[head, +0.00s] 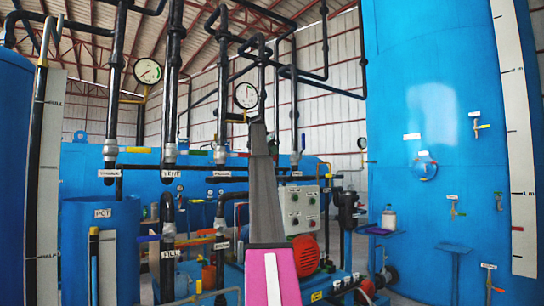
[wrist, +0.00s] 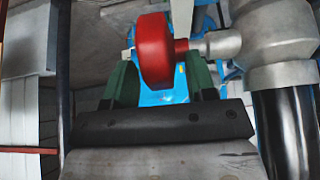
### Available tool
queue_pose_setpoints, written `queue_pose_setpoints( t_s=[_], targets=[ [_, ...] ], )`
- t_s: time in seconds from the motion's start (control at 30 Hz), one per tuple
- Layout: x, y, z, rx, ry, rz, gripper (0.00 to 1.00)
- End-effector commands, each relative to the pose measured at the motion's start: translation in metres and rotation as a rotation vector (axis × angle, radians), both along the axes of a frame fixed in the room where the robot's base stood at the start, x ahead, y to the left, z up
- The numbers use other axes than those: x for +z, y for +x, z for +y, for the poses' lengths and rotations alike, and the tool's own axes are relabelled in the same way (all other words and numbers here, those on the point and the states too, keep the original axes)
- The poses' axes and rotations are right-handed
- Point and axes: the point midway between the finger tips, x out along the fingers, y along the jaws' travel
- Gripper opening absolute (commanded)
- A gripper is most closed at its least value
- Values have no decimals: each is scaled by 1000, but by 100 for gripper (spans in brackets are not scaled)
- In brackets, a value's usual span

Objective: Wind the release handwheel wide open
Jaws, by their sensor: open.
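In the wrist view a red handwheel (wrist: 155,50) shows at a steep angle, just ahead of my gripper (wrist: 164,72). Its hub joins a grey metal fitting (wrist: 222,43) on the right. The two green fingers are open, one on each side of the wheel's lower part. I cannot tell whether either finger touches the rim. No label on this wheel is readable. In the head view my raised arm fills the middle, and I cannot make out the gripper or this wheel there.
In the wrist view a thick pipe fitting (wrist: 275,35) and black pipe (wrist: 285,125) stand close on the right. In the head view a control box (head: 300,208), a red motor (head: 305,256) and a tall blue tank (head: 430,110) stand to the right of my arm.

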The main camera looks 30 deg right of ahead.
Motion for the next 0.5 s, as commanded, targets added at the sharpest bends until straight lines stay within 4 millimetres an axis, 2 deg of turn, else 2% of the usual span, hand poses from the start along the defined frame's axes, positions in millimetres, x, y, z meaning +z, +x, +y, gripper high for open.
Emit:
queue_pose_setpoints(
  t_s=[0.3, 0.5],
  targets=[
    [51, -1, 30, 2, 0, -1, 51],
    [74, -3, 43, 1, 0, -1, 51]
  ],
)
